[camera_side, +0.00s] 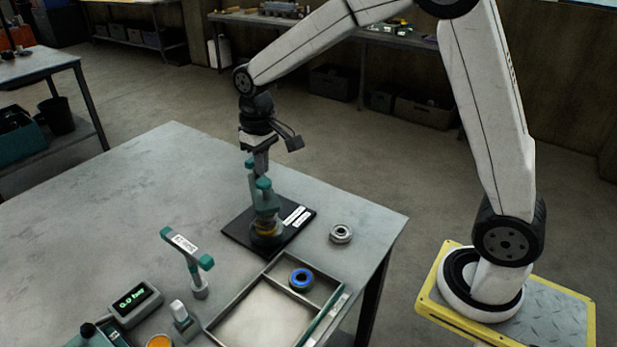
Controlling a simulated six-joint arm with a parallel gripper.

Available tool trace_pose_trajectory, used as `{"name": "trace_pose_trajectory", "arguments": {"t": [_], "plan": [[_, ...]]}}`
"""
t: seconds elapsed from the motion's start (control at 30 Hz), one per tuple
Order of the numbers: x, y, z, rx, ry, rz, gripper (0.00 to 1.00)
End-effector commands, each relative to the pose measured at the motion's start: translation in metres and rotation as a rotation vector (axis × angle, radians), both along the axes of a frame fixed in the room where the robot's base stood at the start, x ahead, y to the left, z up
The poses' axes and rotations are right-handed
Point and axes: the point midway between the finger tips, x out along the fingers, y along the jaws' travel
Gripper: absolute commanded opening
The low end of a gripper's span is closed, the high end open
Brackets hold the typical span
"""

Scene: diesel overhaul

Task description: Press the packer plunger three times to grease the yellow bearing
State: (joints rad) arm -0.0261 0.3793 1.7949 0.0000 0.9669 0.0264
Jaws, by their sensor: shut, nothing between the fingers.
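The bearing packer (265,208) is a teal and grey upright device on a dark base plate (238,226) on the table. The yellow bearing (266,231) shows as a yellow ring low in the packer, partly hidden by its teal parts. My gripper (260,170) points down at the top of the packer, shut with nothing in it. Its fingertips overlap the teal top in this view, so I cannot tell if they touch the plunger.
A metal bearing (341,233) lies near the table's right edge. A tray (240,292) holds a blue-ringed bearing (301,279). A teal T-handled tool (188,255) stands front left of the packer, near a gauge (134,301) reading 0.0 bar. The table's left side is clear.

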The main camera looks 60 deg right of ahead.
Motion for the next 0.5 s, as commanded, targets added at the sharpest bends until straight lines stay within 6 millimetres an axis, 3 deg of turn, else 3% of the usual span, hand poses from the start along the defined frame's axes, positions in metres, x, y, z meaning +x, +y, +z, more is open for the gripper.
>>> {"name": "trace_pose_trajectory", "arguments": {"t": [0.5], "plan": [[0.000, 0.000, -0.014, 0.000, 0.002, 0.000, 0.00]]}}
